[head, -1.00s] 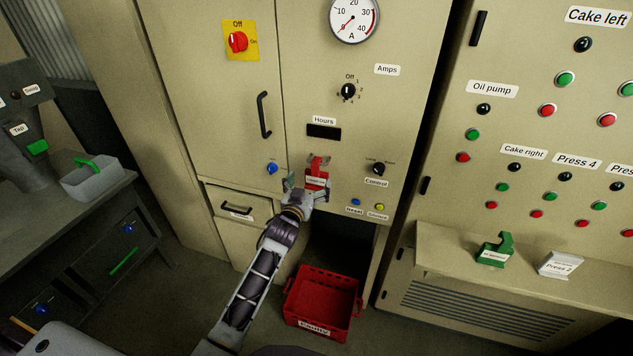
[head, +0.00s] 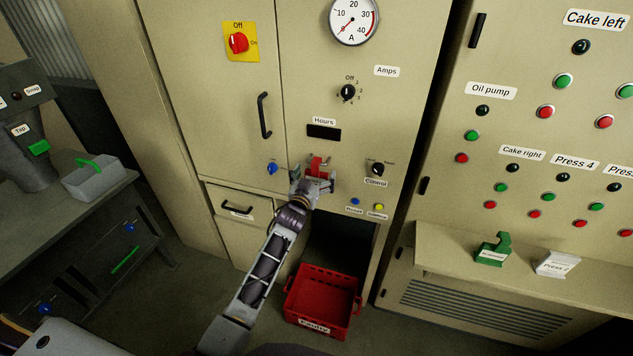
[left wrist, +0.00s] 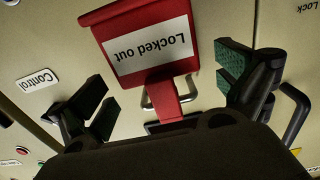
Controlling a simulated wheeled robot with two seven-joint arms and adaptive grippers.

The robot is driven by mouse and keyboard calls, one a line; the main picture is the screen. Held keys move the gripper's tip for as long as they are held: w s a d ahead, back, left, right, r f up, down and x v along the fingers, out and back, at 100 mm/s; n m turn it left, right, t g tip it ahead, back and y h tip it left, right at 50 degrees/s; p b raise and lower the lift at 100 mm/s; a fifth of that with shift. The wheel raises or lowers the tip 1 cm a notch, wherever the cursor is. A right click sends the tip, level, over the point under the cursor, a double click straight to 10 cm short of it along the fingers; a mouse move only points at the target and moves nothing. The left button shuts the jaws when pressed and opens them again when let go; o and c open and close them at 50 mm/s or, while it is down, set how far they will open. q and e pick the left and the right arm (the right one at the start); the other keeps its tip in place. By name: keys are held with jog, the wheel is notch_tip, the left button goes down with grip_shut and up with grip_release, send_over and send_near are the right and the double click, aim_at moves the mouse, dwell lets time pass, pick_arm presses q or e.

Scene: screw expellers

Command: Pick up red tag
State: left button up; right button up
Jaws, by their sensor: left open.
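The red tag (head: 316,163) hangs on the beige cabinet front below the hours display. In the head view my left gripper (head: 314,182) is in front of it and hides its lower part. In the left wrist view the tag (left wrist: 148,46) shows a white label reading "Locked out", upside down in the picture. The left gripper (left wrist: 166,90) is open there, one finger on each side of the tag's narrow red stem, with gaps between. A metal loop shows behind the stem. My right gripper is not in view.
A control knob (head: 377,170) and small blue and yellow buttons (head: 379,207) are right of the tag. A blue button (head: 271,169) is to its left. A red crate labelled "Faulty" (head: 345,326) stands below. A green tag (head: 492,250) stands on the right ledge.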

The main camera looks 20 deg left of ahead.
aim_at(306, 172)
pick_arm(q)
jog(key=c, duration=1.1)
jog(key=shift+r, duration=0.1)
jog(key=shift+r, duration=1.05)
jog(key=shift+s+a+f+b, duration=0.15)
jog(key=shift+s+a+b, duration=0.15)
jog(key=shift+a, duration=0.05)
jog(key=shift+s+a, duration=0.8)
jog(key=shift+a, duration=0.05)
notch_tip(306, 172, down, 8)
jog(key=s+a+b, duration=0.2)
jog(key=b, duration=0.1)
jog(key=s, duration=0.5)
jog(key=s+b, duration=0.1)
jog(key=s, duration=0.4)
jog(key=s+f, duration=0.1)
jog(key=s, duration=0.4)
jog(key=shift+s+a+b, duration=0.1)
jog(key=shift+s+b, duration=0.2)
jog(key=shift+b, duration=0.1)
